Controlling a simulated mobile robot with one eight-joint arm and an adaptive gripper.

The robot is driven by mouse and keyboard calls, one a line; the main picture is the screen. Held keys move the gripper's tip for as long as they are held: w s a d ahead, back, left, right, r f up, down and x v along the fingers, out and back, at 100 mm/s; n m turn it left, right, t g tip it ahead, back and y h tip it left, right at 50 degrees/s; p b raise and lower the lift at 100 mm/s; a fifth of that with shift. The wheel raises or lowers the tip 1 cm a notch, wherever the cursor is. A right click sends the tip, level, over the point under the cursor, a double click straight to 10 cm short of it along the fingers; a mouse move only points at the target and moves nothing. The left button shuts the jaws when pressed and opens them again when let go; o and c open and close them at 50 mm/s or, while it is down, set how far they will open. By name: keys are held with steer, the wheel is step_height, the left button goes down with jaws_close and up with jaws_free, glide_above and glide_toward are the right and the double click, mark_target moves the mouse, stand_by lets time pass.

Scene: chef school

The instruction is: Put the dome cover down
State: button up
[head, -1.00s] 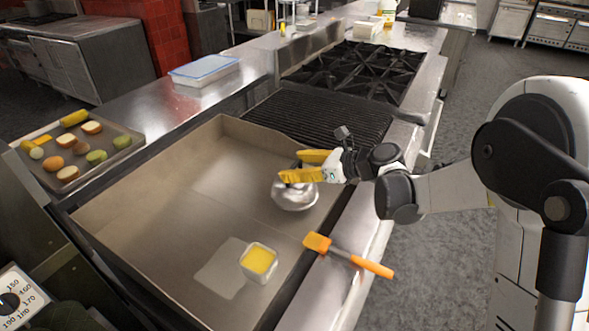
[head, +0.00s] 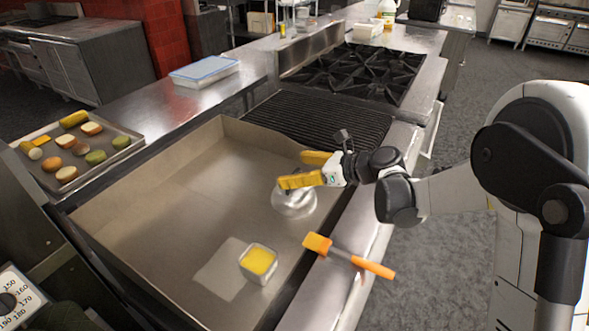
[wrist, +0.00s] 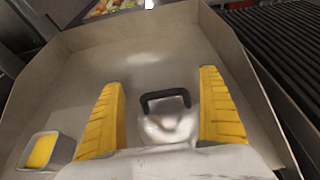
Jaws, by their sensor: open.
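The dome cover (head: 294,203) is a shiny metal dome with a black handle. It rests on the flat griddle surface (head: 190,190), near its right edge. My gripper (head: 303,170) has yellow fingers and is open just above the dome. In the wrist view the dome cover (wrist: 170,128) and its black handle (wrist: 165,97) sit between the spread fingers of my gripper (wrist: 163,110). Neither finger touches the handle there. The dome's near part is hidden by my gripper's body in the wrist view.
A square metal container of yellow stuff (head: 258,262) stands on the griddle. A tray of food pieces (head: 125,150) is at the left. A grill (head: 320,122) and burners (head: 365,75) lie beyond. The griddle's middle is clear.

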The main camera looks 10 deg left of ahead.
steer(key=shift+r, duration=0.2)
steer(key=r+p+v, duration=0.1)
steer(key=p+v, duration=0.3)
steer(key=v, duration=0.8)
steer(key=s+d+r+n+t+h, duration=0.2)
steer(key=s+d+n+h, duration=1)
steer(key=s+d+n, duration=0.8)
steer(key=s+n, duration=0.1)
steer(key=s, duration=0.2)
steer(key=shift+n+t+h, duration=0.3)
steer(key=shift+n+t, duration=0.1)
steer(key=shift+s+r, duration=0.15)
stand_by(3.7)
